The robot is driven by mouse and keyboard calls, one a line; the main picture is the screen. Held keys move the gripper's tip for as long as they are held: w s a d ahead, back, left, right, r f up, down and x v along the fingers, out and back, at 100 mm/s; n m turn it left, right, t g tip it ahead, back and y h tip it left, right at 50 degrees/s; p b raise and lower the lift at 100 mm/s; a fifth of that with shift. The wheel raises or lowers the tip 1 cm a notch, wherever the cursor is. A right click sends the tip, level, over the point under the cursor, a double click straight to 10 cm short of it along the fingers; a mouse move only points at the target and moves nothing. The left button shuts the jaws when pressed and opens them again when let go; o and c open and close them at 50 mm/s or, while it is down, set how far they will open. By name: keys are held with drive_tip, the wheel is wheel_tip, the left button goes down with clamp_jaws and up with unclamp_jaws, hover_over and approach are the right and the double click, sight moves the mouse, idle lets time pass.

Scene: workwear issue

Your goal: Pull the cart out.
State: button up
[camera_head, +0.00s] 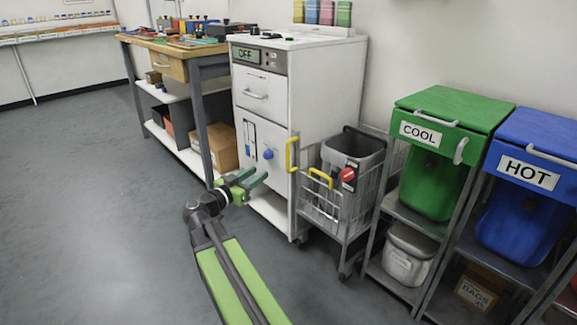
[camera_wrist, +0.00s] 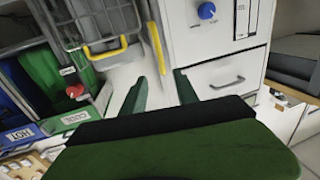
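The cart (camera_head: 335,200) is a grey wire basket on castors, standing between the white cabinet and the green COOL bin. A yellow handle (camera_head: 320,178) is on its front, and a grey bin (camera_head: 352,155) sits in it. A red knob (camera_head: 347,174) shows at its front right. In the wrist view the cart's yellow handle (camera_wrist: 106,49) is at the upper left. My gripper (camera_head: 257,174) is open and empty, in front of the white cabinet and left of the cart's handle. In the wrist view its two green fingers (camera_wrist: 160,84) are apart with nothing between them.
A second, upright yellow handle (camera_head: 292,154) stands at the white cabinet's (camera_head: 264,110) right front edge, close to the cart. Right of the cart are racks with the green COOL bin (camera_head: 437,180) and blue HOT bin (camera_head: 520,215). The floor (camera_head: 110,210) in front is clear.

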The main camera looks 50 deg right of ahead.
sight(287, 155)
drive_tip(key=d, duration=0.5)
drive_tip(key=w+d, duration=0.1)
drive_tip(key=d, duration=0.5)
drive_tip(key=w+d, duration=0.1)
drive_tip(key=d, duration=0.5)
drive_tip(key=shift+d, duration=0.15)
drive_tip(key=shift+c, duration=0.4)
clamp_jaws()
